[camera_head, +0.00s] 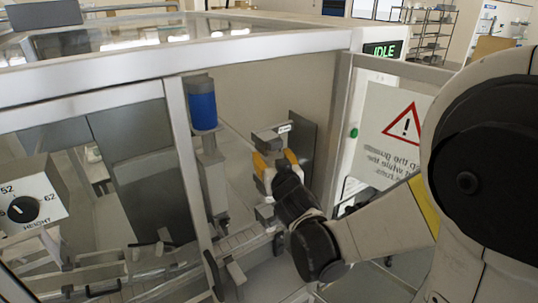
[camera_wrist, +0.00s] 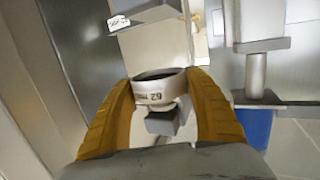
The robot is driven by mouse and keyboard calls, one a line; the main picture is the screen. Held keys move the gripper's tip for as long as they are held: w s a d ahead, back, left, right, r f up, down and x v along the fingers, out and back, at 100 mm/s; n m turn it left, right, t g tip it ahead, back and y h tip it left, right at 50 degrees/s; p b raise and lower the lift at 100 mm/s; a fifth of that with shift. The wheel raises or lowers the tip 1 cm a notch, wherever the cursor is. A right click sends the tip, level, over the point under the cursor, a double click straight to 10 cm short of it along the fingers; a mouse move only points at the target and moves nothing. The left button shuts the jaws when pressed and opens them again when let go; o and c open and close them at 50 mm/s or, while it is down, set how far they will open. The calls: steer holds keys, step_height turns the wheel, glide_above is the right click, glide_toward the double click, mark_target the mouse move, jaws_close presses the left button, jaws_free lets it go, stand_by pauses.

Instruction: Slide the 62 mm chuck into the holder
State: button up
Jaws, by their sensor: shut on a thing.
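The chuck (camera_wrist: 152,92) is a light grey ring with a dark opening. Its "62" marking reads upside down in the wrist view. My gripper (camera_wrist: 162,82) has its two yellow fingers on either side of the chuck, shut on it. A pale grey block with a small white label, which looks like the holder (camera_wrist: 156,46), is right beyond the chuck. In the head view my gripper (camera_head: 273,167) is inside the machine, just below the block (camera_head: 270,139). The chuck is mostly hidden there. I cannot tell whether chuck and block touch.
A blue cylinder (camera_head: 203,105) on a grey column stands left of my gripper. A metal frame post (camera_head: 188,150) stands farther left. A grey panel (camera_head: 303,150) is close on the right. A height dial (camera_head: 23,209) is at far left, and the display (camera_head: 383,50) reads IDLE.

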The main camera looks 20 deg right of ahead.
steer(key=s, duration=0.1)
steer(key=s+d, duration=0.1)
steer(key=s, duration=0.3)
steer(key=shift+s+d, duration=0.1)
steer(key=shift+d, duration=0.25)
stand_by(0.3)
